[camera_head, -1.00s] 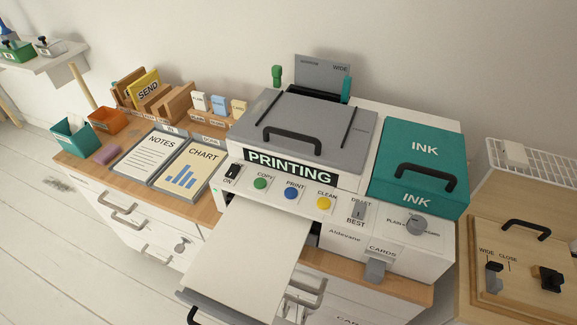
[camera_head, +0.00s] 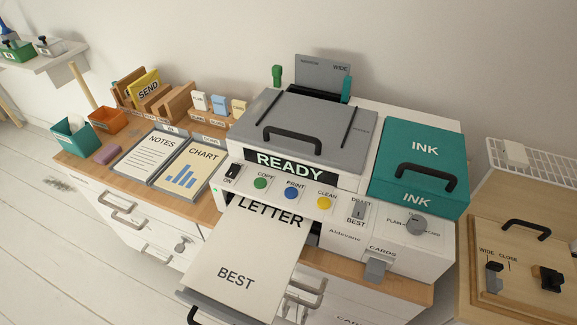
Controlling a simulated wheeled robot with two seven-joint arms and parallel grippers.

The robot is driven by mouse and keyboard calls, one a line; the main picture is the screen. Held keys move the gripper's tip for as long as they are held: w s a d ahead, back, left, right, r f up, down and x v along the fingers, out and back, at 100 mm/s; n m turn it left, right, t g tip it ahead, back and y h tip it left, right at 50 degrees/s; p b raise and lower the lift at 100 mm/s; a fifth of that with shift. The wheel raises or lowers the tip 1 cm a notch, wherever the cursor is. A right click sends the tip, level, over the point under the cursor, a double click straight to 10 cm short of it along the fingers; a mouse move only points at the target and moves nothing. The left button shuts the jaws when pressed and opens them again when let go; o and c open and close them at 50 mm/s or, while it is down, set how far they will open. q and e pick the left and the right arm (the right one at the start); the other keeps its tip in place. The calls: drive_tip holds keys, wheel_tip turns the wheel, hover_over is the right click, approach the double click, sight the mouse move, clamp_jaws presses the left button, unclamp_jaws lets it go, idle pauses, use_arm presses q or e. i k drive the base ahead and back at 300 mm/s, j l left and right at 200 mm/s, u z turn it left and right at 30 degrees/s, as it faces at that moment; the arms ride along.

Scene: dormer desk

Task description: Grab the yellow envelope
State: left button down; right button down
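The yellow envelope (camera_head: 144,85), marked SEND, stands upright and tilted in a wooden rack (camera_head: 178,104) at the back left of the desk. Brown envelope-like pieces stand behind and beside it, and its lower part is hidden by the rack. Neither of my grippers shows in the head view.
A grey and white printer (camera_head: 303,133) reading READY fills the middle, with a printed LETTER sheet (camera_head: 250,255) in its front tray. NOTES (camera_head: 148,152) and CHART (camera_head: 187,168) boards lie in front of the rack. Teal (camera_head: 75,137) and orange (camera_head: 108,119) bins stand left.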

sight(143, 85)
drive_tip(key=j, duration=0.35)
drive_tip(key=j+z, duration=0.2)
drive_tip(key=j, duration=0.8)
drive_tip(key=j+z, duration=0.2)
drive_tip(key=j, duration=0.85)
drive_tip(key=j+z, duration=0.2)
drive_tip(key=j, duration=0.85)
